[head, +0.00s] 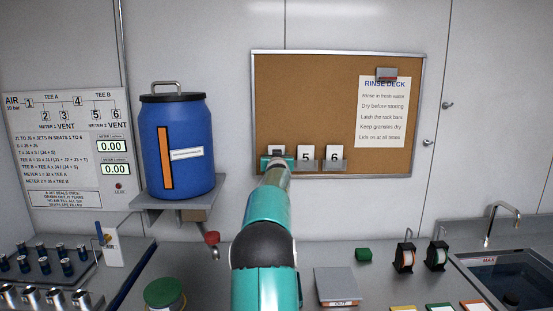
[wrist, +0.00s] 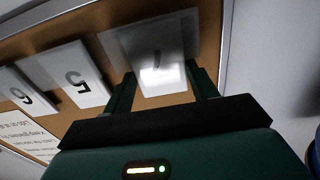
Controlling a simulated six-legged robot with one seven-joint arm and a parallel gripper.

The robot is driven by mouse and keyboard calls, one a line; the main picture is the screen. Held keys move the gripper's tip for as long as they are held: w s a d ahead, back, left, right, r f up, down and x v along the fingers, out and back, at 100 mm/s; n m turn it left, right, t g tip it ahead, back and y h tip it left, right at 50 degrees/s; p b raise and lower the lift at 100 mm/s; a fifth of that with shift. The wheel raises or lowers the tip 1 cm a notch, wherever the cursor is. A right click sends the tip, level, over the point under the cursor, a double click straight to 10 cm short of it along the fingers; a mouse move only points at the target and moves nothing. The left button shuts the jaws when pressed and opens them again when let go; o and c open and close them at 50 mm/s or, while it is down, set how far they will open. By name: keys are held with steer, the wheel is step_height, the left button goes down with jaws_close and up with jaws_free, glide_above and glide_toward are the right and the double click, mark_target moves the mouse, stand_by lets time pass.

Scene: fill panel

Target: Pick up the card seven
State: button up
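The card seven (wrist: 160,75) is a white card in a clear holder at the board. In the wrist view it shows upside down with only part of its figure clear, and light glares on it. My gripper (wrist: 160,80) has one finger at each side of this card, near its edges. I cannot tell whether the fingers press on it. In the head view the top of the card (head: 277,149) shows above my gripper (head: 277,162), which hides the rest.
Cards 5 (head: 305,155) and 6 (head: 334,156) stand in holders to the right on the cork board (head: 310,90). A blue barrel (head: 195,120) on a shelf stands left of my arm. A bench with a scale (head: 337,284) and a sink (head: 510,275) lies below.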

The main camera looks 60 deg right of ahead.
mark_target(277, 147)
steer(key=c, duration=0.4)
steer(key=shift+r, duration=0.1)
step_height(277, 147, up, 3)
steer(key=shift+s+r, duration=0.1)
steer(key=s+a+r, duration=0.1)
steer(key=s+r, duration=0.2)
steer(key=s, duration=0.1)
steer(key=s+a+r, duration=0.1)
steer(key=s+r, duration=0.2)
steer(key=s, duration=0.2)
steer(key=s+a+r, duration=0.1)
steer(key=s+r, duration=0.2)
steer(key=s, duration=0.1)
steer(key=shift+s+a+r, duration=0.15)
steer(key=shift+a+r, duration=0.2)
steer(key=shift+a, duration=0.05)
